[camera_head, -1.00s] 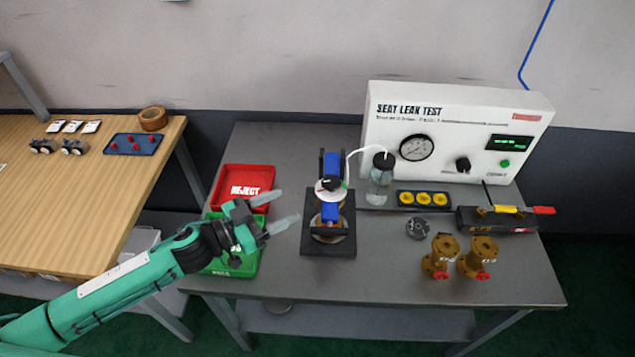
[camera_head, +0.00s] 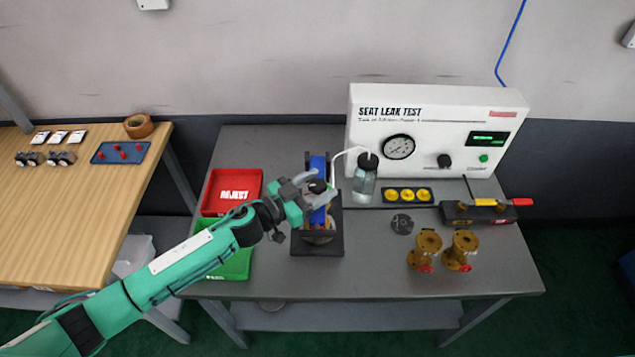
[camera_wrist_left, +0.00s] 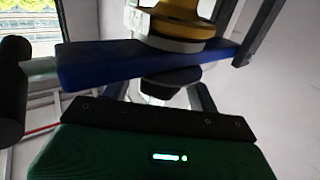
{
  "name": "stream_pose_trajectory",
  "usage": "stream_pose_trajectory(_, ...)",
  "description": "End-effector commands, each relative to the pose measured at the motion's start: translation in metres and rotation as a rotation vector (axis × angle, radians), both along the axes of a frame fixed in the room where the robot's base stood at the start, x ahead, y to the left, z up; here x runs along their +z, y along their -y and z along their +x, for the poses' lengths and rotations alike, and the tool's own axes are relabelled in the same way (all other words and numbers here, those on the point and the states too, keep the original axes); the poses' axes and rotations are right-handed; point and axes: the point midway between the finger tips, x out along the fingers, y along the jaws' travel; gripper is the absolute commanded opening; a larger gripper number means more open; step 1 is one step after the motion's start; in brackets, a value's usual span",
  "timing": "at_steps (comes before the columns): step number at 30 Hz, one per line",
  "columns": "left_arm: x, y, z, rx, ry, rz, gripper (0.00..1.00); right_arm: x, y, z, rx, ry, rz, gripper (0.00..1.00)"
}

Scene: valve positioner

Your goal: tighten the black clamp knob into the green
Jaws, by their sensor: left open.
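The black clamp knob (camera_head: 317,186) sits on top of the blue clamp fixture (camera_head: 318,165), which stands on a black base plate (camera_head: 320,247). My left gripper (camera_head: 315,188) is open, with its pale fingers reaching to either side of the knob from the left. I cannot tell whether they touch it. The left wrist view shows the dark knob (camera_wrist_left: 170,82) close beside the blue bar (camera_wrist_left: 110,66), with a yellow part (camera_wrist_left: 175,22) beyond the bar. The green mark on the knob's scale is not readable. My right gripper is not in view.
The red reject tray (camera_head: 212,208) and the green tray (camera_head: 240,270) lie left of the fixture, under or near my left arm. A bottle (camera_head: 364,185) with a white tube stands close right. The leak tester (camera_head: 435,125) is behind. Two brass valves (camera_head: 428,245) stand at right.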

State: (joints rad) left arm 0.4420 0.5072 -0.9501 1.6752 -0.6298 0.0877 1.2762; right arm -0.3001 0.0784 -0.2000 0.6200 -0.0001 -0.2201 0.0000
Motion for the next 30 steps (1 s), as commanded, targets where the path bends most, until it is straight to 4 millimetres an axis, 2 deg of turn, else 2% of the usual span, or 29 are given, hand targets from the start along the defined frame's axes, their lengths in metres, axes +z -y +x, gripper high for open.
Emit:
stream_pose_trajectory(9,-0.0002,0.0021,0.0012,-0.001,0.0,0.0,0.6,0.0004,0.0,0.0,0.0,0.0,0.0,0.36)
stream_pose_trajectory(16,-0.0002,0.0019,0.0011,-0.001,-0.001,-0.001,0.16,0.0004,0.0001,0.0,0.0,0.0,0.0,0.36)
stream_pose_trajectory(23,0.0002,0.0017,0.0012,-0.014,0.0,0.0,0.16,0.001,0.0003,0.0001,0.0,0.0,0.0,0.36)
stream_pose_trajectory(30,0.0012,0.0015,0.0022,-0.108,0.001,0.001,0.16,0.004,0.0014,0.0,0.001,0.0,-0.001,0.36)
